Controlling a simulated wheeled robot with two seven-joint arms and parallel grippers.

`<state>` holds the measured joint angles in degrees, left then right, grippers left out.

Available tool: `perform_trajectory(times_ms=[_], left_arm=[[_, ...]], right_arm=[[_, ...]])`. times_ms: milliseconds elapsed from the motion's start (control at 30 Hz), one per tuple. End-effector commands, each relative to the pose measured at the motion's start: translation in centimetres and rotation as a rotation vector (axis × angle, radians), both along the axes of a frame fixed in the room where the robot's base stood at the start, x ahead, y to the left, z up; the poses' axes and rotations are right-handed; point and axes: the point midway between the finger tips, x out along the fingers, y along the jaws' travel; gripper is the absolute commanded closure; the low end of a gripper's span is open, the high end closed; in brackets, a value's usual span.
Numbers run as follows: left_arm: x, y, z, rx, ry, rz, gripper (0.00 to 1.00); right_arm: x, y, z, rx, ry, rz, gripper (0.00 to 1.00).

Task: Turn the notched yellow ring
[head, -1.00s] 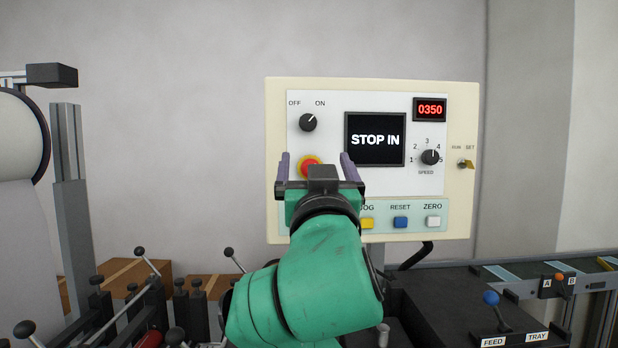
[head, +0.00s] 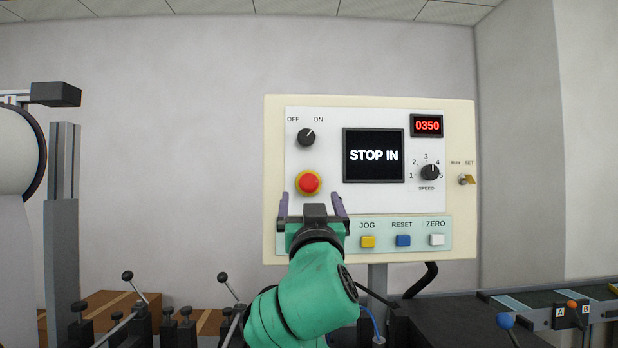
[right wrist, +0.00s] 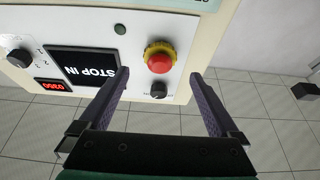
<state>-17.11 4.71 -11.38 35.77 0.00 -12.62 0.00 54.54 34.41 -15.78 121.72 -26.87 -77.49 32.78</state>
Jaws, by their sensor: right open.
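The notched yellow ring (right wrist: 153,47) sits around the red button (right wrist: 160,64) on the control panel. In the right wrist view its notched edge shows beyond the button; in the head view only a thin yellow rim shows around the red button (head: 308,183). My right gripper (head: 311,204) is open and empty, with purple fingers. In the head view its fingertips appear just below the button, one to each side. In the right wrist view the ring lies beyond the gap between the fingertips (right wrist: 159,77), apart from them. My left gripper is not in view.
The panel (head: 460,225) also carries an OFF/ON knob (head: 306,138), a STOP IN screen (head: 373,156), a speed knob (head: 430,172) and a key switch (head: 467,180). JOG (head: 368,242), RESET (head: 403,240) and ZERO (head: 437,240) buttons are right of my gripper. Levers stand lower left.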

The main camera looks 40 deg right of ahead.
Motion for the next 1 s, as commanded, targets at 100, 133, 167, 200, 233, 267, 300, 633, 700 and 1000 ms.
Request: perform_trajectory(times_ms=[100, 133, 167, 200, 233, 267, 300, 633, 700, 1000], left_arm=[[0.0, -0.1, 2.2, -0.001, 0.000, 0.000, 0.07], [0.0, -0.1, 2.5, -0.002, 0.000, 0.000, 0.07], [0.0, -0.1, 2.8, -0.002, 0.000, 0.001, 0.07], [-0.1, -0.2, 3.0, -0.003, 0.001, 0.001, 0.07], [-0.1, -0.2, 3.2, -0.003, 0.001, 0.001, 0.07], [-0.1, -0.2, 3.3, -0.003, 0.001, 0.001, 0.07], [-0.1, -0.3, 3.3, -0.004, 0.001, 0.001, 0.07], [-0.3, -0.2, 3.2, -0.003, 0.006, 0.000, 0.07], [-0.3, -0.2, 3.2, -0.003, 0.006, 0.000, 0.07], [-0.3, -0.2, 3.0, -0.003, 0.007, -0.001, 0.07]], right_arm=[[2.3, -1.8, 1.8, -0.001, 0.004, -0.003, 0.02], [2.8, -2.2, 2.0, 0.002, 0.004, -0.003, 0.02], [3.2, -2.5, 2.2, 0.001, 0.004, -0.003, 0.02], [3.7, -2.9, 2.4, 0.000, 0.002, -0.003, 0.02], [4.0, -3.1, 2.5, 0.000, 0.002, -0.003, 0.02], [4.3, -3.3, 2.6, 0.001, 0.002, -0.001, 0.02], [4.5, -3.5, 2.6, 0.001, 0.002, 0.000, 0.02], [4.8, -3.6, 2.4, 0.001, 0.000, 0.001, 0.21], [4.7, -3.6, 2.4, 0.001, 0.000, 0.001, 0.48], [4.8, -3.6, 2.4, 0.009, -0.005, 0.002, 0.87]])
